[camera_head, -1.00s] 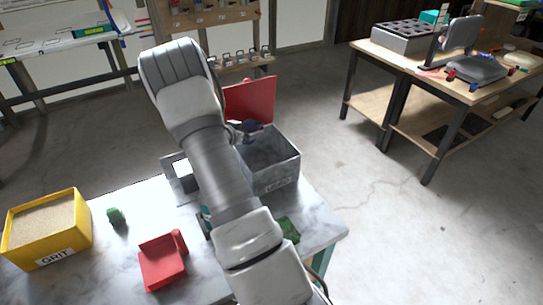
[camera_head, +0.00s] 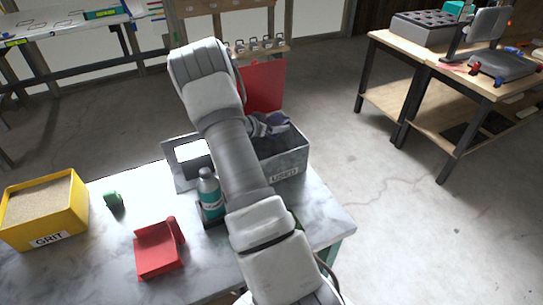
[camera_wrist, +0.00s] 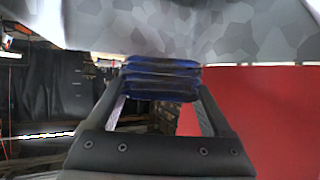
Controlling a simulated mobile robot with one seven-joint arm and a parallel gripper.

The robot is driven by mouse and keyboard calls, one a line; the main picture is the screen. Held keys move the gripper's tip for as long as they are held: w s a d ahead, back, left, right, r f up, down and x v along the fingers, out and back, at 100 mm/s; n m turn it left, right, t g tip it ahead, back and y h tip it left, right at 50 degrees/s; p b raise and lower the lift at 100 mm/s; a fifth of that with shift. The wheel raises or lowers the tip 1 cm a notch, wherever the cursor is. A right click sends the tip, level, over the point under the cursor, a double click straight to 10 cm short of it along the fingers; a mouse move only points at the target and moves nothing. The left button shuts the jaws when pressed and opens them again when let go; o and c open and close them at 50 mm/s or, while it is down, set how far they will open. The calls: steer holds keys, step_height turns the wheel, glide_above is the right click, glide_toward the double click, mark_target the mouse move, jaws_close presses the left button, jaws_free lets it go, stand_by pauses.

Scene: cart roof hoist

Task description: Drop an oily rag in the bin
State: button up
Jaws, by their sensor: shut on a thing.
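The bin is a grey box (camera_head: 291,163) with a label on its front and a raised red lid (camera_head: 264,86), at the back edge of the marble-topped table. My arm hides the bin's left part in the head view. I cannot tell how far the rag is inside the bin.
On the table (camera_head: 100,272) are a yellow grit box (camera_head: 45,213), a small green object (camera_head: 113,201), a red holder (camera_head: 158,250) and a teal-labelled bottle (camera_head: 210,196) close beside my arm. A workbench (camera_head: 470,80) stands at right. The floor between is clear.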

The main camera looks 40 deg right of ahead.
steer(key=shift+f+b, duration=0.45)
steer(key=shift+f, duration=0.5)
steer(key=o, duration=1.1)
steer(key=shift+a+r, duration=0.1)
steer(key=v, duration=1.2)
steer(key=shift+p, duration=0.35)
